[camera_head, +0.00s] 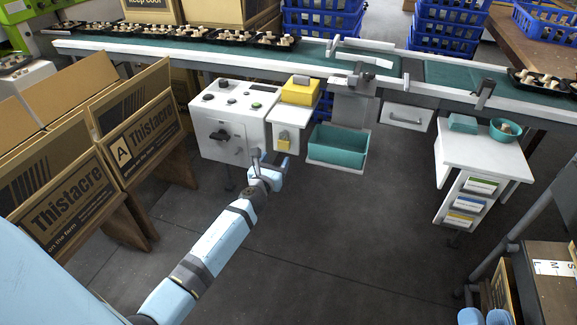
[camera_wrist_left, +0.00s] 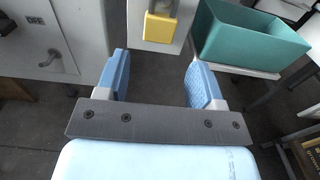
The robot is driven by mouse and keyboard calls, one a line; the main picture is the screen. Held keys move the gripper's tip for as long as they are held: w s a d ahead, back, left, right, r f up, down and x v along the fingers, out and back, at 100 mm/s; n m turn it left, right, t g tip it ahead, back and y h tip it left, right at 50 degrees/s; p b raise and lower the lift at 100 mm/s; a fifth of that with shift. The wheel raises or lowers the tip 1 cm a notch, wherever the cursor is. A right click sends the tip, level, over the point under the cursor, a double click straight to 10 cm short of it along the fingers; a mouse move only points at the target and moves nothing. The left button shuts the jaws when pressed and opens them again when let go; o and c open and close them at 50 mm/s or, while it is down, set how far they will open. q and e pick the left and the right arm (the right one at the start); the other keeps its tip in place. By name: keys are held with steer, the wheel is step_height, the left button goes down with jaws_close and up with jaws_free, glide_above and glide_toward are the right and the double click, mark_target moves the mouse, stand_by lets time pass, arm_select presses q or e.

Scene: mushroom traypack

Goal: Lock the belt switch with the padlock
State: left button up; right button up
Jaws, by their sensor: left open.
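The yellow padlock (camera_head: 284,140) hangs on the front of a small white stand. It also shows at the top of the left wrist view (camera_wrist_left: 160,26). The belt switch (camera_head: 221,134) is a dark knob on the front of the white control box (camera_head: 258,134), left of the padlock.
A yellow box (camera_head: 299,91) sits on the stand. The conveyor (camera_head: 310,65) runs behind. Cardboard boxes (camera_head: 145,135) stand left, a white side table (camera_head: 475,160) right. The floor (camera_head: 330,240) in the middle is clear.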

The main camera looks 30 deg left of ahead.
mark_target(283, 143)
arm_select(q)
steer(key=shift+b+x, duration=0.85)
steer(key=shift+x, duration=2.85)
steer(key=shift+r, duration=0.1)
arm_select(e)
step_height(283, 143, down, 3)
steer(key=shift+a+r+g, duration=0.1)
steer(key=shift+r+g, duration=0.1)
steer(key=shift+g, duration=0.3)
arm_select(q)
steer(key=c, duration=0.7)
steer(key=shift+o, duration=0.2)
arm_select(e)
steer(key=shift+w+r, duration=0.1)
steer(key=shift+r, duration=0.05)
arm_select(q)
steer(key=shift+r, duration=0.2)
arm_select(e)
steer(key=shift+r, duration=0.15)
arm_select(q)
steer(key=shift+r+p, duration=0.35)
steer(key=shift+p, duration=0.2)
arm_select(e)
steer(key=shift+r, duration=0.3)
